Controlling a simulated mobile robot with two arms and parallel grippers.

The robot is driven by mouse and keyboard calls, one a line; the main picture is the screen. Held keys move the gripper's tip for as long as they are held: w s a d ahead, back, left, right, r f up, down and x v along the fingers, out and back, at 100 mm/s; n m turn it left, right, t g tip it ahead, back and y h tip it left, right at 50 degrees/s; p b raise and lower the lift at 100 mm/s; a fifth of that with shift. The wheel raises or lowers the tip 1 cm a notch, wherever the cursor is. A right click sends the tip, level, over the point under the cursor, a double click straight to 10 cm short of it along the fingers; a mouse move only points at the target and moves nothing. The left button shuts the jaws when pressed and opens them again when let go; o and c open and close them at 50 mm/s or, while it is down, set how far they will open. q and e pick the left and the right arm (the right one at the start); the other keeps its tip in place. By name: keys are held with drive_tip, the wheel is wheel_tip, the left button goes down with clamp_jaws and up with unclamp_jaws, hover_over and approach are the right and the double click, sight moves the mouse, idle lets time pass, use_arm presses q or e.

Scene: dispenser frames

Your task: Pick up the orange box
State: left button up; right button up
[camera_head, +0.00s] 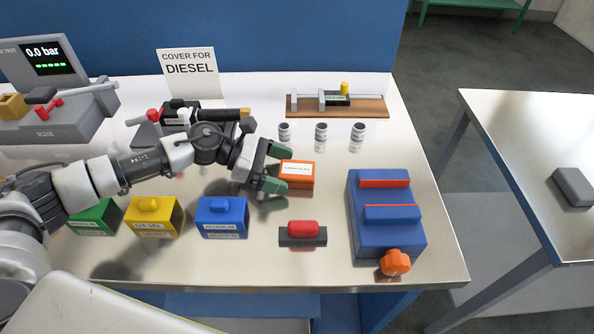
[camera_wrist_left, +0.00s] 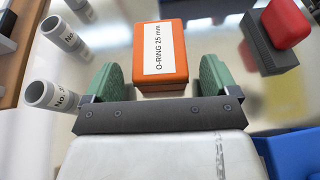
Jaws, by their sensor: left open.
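The orange box (camera_head: 297,180) has a white label on top and stands on the metal-topped bench. In the left wrist view the orange box (camera_wrist_left: 161,60) is labelled "O-RING 25 mm" and lies ahead of the jaws, between the lines of the two green fingers. My left gripper (camera_head: 276,168) is open, with its fingers on either side of the near end of the box. The fingers (camera_wrist_left: 158,82) do not appear to press on it. My right gripper is not in view.
Green (camera_head: 95,217), yellow (camera_head: 152,216) and blue (camera_head: 222,217) covers stand in front of my left arm. A red-topped block (camera_head: 303,232) and a blue fixture (camera_head: 384,215) stand to the right. Several small cylinders (camera_head: 321,131) stand behind the box.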

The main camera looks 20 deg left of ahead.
use_arm(q)
drive_tip(key=c, duration=1.1)
drive_tip(key=shift+o, duration=0.2)
drive_tip(key=shift+r, duration=0.1)
